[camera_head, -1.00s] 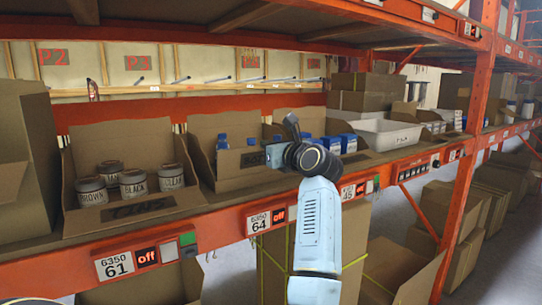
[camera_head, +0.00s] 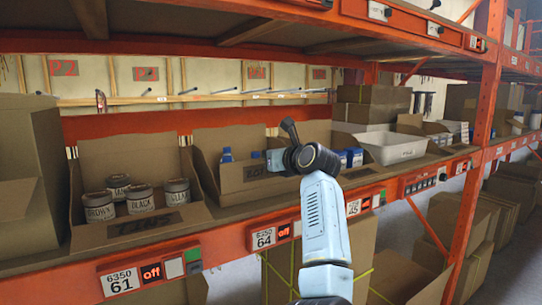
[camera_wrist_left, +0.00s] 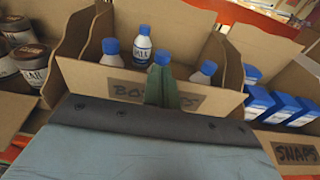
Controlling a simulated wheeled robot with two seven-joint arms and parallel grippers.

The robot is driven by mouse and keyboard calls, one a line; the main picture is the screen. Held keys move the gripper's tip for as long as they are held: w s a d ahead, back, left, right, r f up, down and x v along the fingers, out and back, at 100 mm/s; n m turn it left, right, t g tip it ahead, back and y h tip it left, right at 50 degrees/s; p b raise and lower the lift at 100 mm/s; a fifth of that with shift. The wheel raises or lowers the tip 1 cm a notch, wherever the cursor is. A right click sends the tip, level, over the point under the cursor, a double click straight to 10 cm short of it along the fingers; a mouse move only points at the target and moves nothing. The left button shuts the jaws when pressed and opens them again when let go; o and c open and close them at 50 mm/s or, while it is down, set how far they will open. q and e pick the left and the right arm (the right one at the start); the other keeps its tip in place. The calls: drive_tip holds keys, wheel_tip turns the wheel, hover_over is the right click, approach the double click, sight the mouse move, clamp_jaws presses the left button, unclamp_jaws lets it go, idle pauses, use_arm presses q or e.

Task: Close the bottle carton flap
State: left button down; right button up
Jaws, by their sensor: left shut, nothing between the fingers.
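The bottle carton (camera_head: 206,165) stands on the shelf, with a tall cardboard panel upright at its back. Its lettered front panel (camera_head: 238,178) stands up before several blue-capped white bottles (camera_head: 226,156). In the left wrist view the same front panel (camera_wrist_left: 90,78) carries a partly covered label, and the bottles (camera_wrist_left: 142,45) show behind it. My left gripper (camera_head: 274,160) is at the carton's right front. In the wrist view the left gripper's green fingers (camera_wrist_left: 160,80) are shut and empty, overlapping the label and rising to the panel's top edge; contact cannot be told. My right gripper is out of view.
A carton of paint tins (camera_head: 140,198) stands left of the bottle carton. To the right are a carton of blue-topped boxes (camera_wrist_left: 280,108) and a white bin (camera_head: 392,148). The orange shelf edge (camera_head: 220,248) runs along the front, with an upper shelf above.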

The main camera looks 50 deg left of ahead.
use_arm(q)
wheel_tip(320, 180, up, 10)
drive_tip(key=d+p, duration=0.2)
drive_tip(key=p, duration=0.2)
drive_tip(key=shift+s+d+f+p, duration=0.15)
drive_tip(key=shift+s+d+p, duration=0.05)
drive_tip(key=shift+s+p, duration=0.1)
